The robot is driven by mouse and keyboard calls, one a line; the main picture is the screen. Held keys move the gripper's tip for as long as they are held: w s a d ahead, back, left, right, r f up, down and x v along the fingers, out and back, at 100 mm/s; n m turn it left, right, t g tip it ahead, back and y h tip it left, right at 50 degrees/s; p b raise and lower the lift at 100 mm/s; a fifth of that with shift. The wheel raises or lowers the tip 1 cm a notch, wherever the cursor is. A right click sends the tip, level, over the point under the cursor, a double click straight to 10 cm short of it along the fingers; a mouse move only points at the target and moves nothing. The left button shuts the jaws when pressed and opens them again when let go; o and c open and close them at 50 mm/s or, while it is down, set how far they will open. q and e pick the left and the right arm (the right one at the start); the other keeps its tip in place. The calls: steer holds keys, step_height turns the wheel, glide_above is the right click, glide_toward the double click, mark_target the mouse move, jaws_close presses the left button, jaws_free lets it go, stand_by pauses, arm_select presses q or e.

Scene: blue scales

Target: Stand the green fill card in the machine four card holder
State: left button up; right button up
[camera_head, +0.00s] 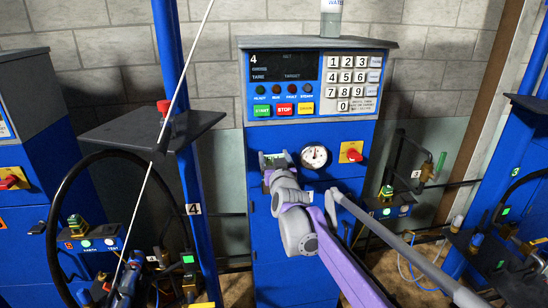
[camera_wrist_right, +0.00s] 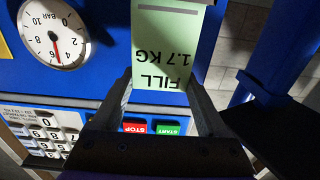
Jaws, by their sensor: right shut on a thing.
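The green fill card (camera_wrist_right: 165,45) is a pale green card printed FILL 1.7 KG, its print upside down in the right wrist view. My right gripper (camera_wrist_right: 160,90) is shut on the card's near edge; the far end runs out of the picture's top. In the head view my right gripper (camera_head: 274,164) is at the front of blue machine four (camera_head: 276,240), left of the gauge and below the buttons, and mostly covers the card. I cannot make out the card holder, nor whether the card touches it. My left gripper is not in view.
A round gauge (camera_head: 314,156) and a red knob on a yellow plate (camera_head: 351,152) are right of my gripper. Above are the green, red and yellow buttons (camera_head: 285,109) and the keypad (camera_head: 351,82). A blue post (camera_head: 187,200) and black hose stand left.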

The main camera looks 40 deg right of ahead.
steer(key=shift+f+b, duration=0.55)
steer(key=shift+f, duration=0.35)
steer(key=o, duration=1.2)
steer(key=shift+o, duration=0.2)
steer(key=v, duration=1.1)
steer(key=shift+b, duration=0.4)
steer(key=shift+w, duration=0.1)
